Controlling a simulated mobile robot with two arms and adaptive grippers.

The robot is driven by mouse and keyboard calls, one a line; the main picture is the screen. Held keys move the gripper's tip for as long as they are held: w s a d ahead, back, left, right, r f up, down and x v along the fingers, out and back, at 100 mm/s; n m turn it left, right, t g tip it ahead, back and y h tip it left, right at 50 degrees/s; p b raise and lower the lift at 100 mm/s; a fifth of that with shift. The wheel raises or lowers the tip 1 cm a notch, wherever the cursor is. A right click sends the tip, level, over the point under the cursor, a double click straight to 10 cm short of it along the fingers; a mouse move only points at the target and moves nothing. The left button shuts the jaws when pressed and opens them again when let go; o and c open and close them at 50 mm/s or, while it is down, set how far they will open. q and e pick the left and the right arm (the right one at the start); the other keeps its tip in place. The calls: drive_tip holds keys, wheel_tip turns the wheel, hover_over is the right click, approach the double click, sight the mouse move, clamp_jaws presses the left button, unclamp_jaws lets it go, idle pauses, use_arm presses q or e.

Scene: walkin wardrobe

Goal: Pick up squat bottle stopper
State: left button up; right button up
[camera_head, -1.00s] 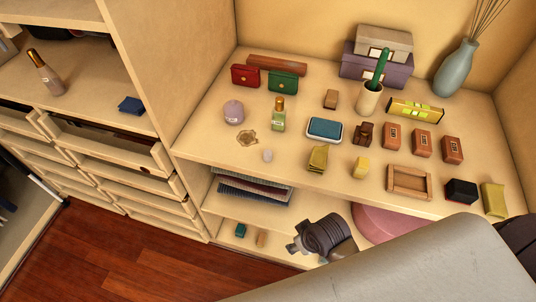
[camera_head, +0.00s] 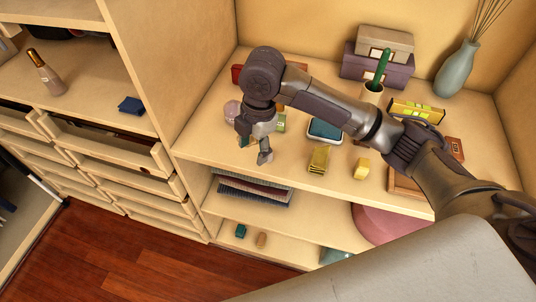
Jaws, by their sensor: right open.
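My right gripper (camera_head: 254,149) hangs over the front left of the wardrobe shelf, pointing down with its fingers apart. The small pale stopper-like piece seen earlier near the shelf's front edge is hidden behind or between the fingers, so I cannot tell whether they touch it. The squat mauve bottle (camera_head: 231,108) shows only in part, just left of and behind the gripper. My left gripper is not in view.
A green bottle (camera_head: 281,122), a blue-lidded tin (camera_head: 324,131), an olive box (camera_head: 319,160) and a yellow block (camera_head: 362,167) stand close by on the shelf (camera_head: 295,173). My right arm crosses above several boxes. A vase (camera_head: 456,70) stands at the back right.

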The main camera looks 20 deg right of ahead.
drive_tip(key=w+d+r+n+h, duration=0.1)
drive_tip(key=w+d+r+n, duration=0.15)
drive_tip(key=d+r, duration=0.3)
drive_tip(key=shift+m, duration=0.45)
drive_tip(key=f, duration=0.2)
drive_tip(key=f+p, duration=0.1)
drive_tip(key=f, duration=0.2)
drive_tip(key=a+f, duration=0.1)
drive_tip(key=f, duration=0.2)
drive_tip(key=shift+w, duration=0.4)
wheel_tip(320, 180, down, 5)
drive_tip(key=shift+d+r+p, duration=0.1)
drive_tip(key=shift+p, duration=0.95)
drive_tip(key=shift+f, duration=0.25)
drive_tip(key=c, duration=0.9)
